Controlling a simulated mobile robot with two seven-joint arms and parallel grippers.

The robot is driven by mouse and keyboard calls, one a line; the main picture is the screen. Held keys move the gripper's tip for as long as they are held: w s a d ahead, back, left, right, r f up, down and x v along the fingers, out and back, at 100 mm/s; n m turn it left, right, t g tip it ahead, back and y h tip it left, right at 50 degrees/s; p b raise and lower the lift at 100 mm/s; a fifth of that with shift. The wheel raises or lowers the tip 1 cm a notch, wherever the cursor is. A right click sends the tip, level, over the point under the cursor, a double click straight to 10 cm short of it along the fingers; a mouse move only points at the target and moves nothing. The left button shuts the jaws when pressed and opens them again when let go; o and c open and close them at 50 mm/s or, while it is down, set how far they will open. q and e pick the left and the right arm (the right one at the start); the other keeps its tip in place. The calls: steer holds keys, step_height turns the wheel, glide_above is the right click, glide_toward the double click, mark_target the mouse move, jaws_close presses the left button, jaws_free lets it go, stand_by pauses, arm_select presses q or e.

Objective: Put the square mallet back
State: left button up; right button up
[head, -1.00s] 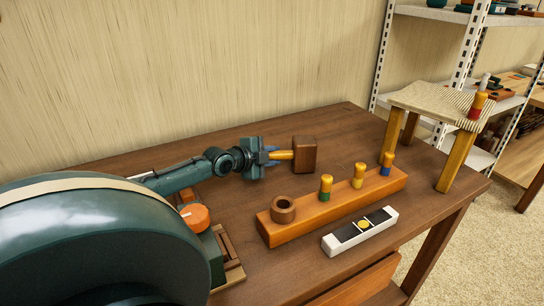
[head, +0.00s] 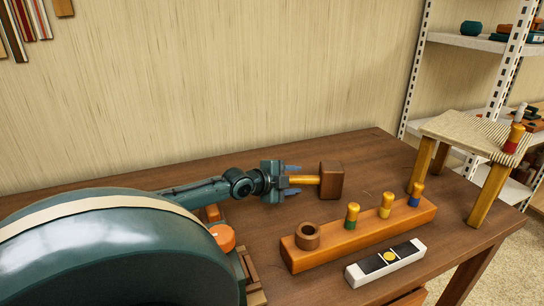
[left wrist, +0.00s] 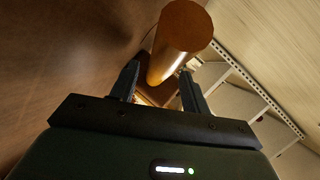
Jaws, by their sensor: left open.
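The square mallet has a dark brown block head (head: 331,181) and a yellow-orange handle (head: 304,180) that points left. It is at the back of the dark wooden bench. My left gripper (head: 291,180) is open at the free end of the handle, with its fingers apart on either side. In the left wrist view the round handle end (left wrist: 186,27) shows large above the open fingers (left wrist: 158,82), and the head is mostly hidden behind it. An orange wooden rack (head: 362,237) in front holds a brown ring (head: 307,235) and several coloured pegs. My right gripper is out of view.
A woven-seat stool (head: 465,134) stands on the bench's right. An orange-topped object (head: 223,238) sits beside my body. Metal shelves (head: 480,42) stand behind right. The bench's back middle (head: 370,150) is clear.

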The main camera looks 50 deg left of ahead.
arm_select(q)
steer(key=p+v, duration=0.3)
steer(key=v, duration=0.4)
steer(key=shift+s+r, duration=0.1)
steer(key=shift+s, duration=0.05)
steer(key=shift+p+v, duration=0.35)
steer(key=shift+v, duration=0.8)
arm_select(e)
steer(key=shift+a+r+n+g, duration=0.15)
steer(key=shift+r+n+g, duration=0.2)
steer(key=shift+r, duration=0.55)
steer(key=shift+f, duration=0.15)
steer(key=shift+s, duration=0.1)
